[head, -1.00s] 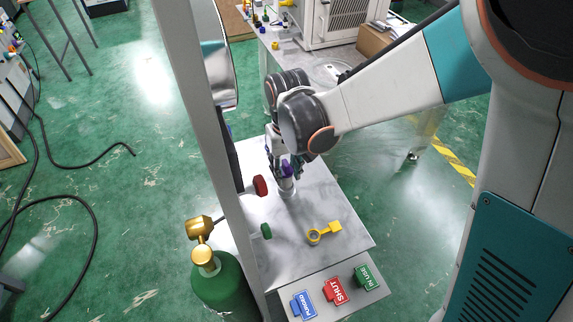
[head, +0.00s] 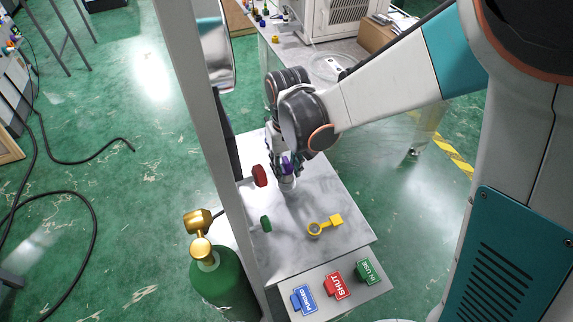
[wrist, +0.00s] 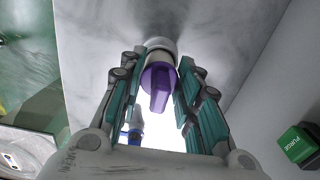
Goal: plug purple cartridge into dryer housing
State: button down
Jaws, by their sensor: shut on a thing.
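The purple cartridge (wrist: 158,82) sits between my gripper's teal fingers in the wrist view, with its purple handle facing the camera. My gripper (wrist: 164,68) is shut on it. Just beyond the cartridge is a pale round collar (wrist: 160,43), which looks like the dryer housing. In the head view the purple cartridge (head: 286,163) is at the top of a short whitish cylinder (head: 287,183) above the grey table. My gripper (head: 283,160) points down there, partly hidden by my wrist. I cannot tell how deep the cartridge sits in the housing.
A red knob (head: 260,176) and a green knob (head: 266,224) project beside the post (head: 205,120) at left. A yellow ring-ended piece (head: 325,225) lies on the table (head: 345,205). Blue, red (head: 337,286) and green tags stand at the front. A green gas cylinder (head: 222,285) is lower left.

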aim_at(287, 160)
jog(key=shift+f+b, duration=0.5)
jog(key=shift+f, duration=0.15)
jog(key=c, duration=1.1)
grip_release()
jog(key=shift+o, duration=0.6)
jog(key=shift+o, duration=1.4)
jog(key=shift+r, duration=0.1)
jog(key=shift+r+p, duration=2.1)
jog(key=shift+r, duration=0.85)
jog(key=shift+d, duration=0.1)
